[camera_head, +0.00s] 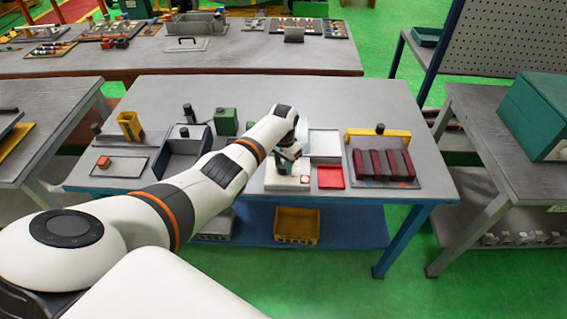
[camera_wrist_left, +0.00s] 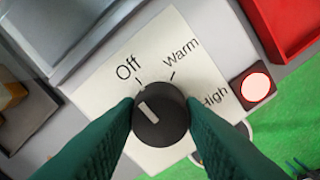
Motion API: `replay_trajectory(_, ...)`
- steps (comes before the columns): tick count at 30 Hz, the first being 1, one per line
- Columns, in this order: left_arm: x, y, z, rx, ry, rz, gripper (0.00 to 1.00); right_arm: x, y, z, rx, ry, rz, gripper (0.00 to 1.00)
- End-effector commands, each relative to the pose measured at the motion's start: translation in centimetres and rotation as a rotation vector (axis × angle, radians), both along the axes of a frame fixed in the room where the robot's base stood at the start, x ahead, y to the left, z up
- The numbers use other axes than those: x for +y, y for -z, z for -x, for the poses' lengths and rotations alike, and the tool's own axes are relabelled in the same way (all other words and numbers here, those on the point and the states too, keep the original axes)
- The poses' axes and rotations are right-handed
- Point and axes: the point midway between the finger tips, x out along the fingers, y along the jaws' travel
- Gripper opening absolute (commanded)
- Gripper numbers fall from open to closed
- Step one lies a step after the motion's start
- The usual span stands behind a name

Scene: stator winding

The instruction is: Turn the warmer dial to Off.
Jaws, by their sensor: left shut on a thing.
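The warmer's cream panel (camera_wrist_left: 110,95) fills the middle of the left wrist view. It carries the labels Off, Warm and High, with tick marks at Off and Warm. The round black dial (camera_wrist_left: 160,118) has a white pointer mark on its left part, slanting up-left on the Off side, roughly toward the Off tick. My left gripper (camera_wrist_left: 160,112) is shut on the dial, one green finger on each side. In the head view my left gripper (camera_head: 289,153) is over the pale warmer (camera_head: 283,184) and hides the dial. My right gripper is not in view.
A round lamp (camera_wrist_left: 256,87) beside the panel glows pinkish. A red tray (camera_head: 331,178) stands just right of the warmer. A rack with dark red blocks (camera_head: 382,164) is farther right. A blue-grey bin (camera_head: 183,148) and green box (camera_head: 226,121) stand left of it.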

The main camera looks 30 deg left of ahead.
Motion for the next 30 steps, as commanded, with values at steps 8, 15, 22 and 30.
replay_trajectory(8, 0.11, -0.16, -0.10, -0.002, -0.022, -0.003, 0.13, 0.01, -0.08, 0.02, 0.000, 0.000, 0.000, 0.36)
replay_trajectory(15, 0.11, -0.17, -0.11, -0.003, -0.022, -0.002, 0.13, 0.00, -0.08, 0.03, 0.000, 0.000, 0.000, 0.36)
replay_trajectory(22, 0.06, -0.10, -0.08, -0.002, -0.021, -0.001, 0.57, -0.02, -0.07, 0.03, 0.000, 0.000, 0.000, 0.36)
replay_trajectory(30, 0.03, -0.37, -0.07, -0.002, -0.019, -0.001, 0.57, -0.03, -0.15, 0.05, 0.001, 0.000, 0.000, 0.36)
